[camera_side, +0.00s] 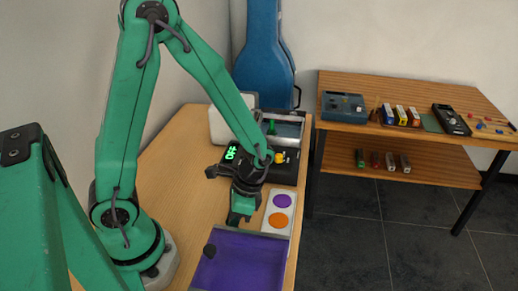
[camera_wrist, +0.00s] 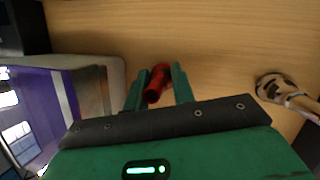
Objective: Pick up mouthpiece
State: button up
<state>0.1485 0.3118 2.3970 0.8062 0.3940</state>
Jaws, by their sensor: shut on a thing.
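My gripper (camera_wrist: 160,78) has its two green fingers on either side of a small red tube-like piece (camera_wrist: 155,86) in the wrist view. The fingers are shut on it. I cannot tell for sure whether this piece is the mouthpiece. In the side view my gripper (camera_side: 238,213) points down over the wooden table, just behind the purple-lined tray (camera_side: 255,262) and left of a white panel with purple and orange discs (camera_side: 281,211). The red piece is hidden there.
A spotted rounded thing (camera_wrist: 274,86) lies at right in the wrist view. A blue instrument case (camera_side: 264,60) stands at the back. Bare table lies left.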

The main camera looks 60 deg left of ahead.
jog(key=shift+r, duration=0.1)
jog(key=shift+r, duration=4.9)
jog(key=shift+w, duration=0.1)
jog(key=w+a+r, duration=0.1)
jog(key=w+r, duration=0.4)
jog(key=w, duration=0.6)
jog(key=w+a+r, duration=0.2)
jog(key=w+r, duration=0.3)
jog(key=w, duration=0.6)
jog(key=shift+a+r+n+h, duration=0.2)
jog(key=shift+r+n+h, duration=0.1)
jog(key=shift+n, duration=0.1)
jog(key=shift+r, duration=0.1)
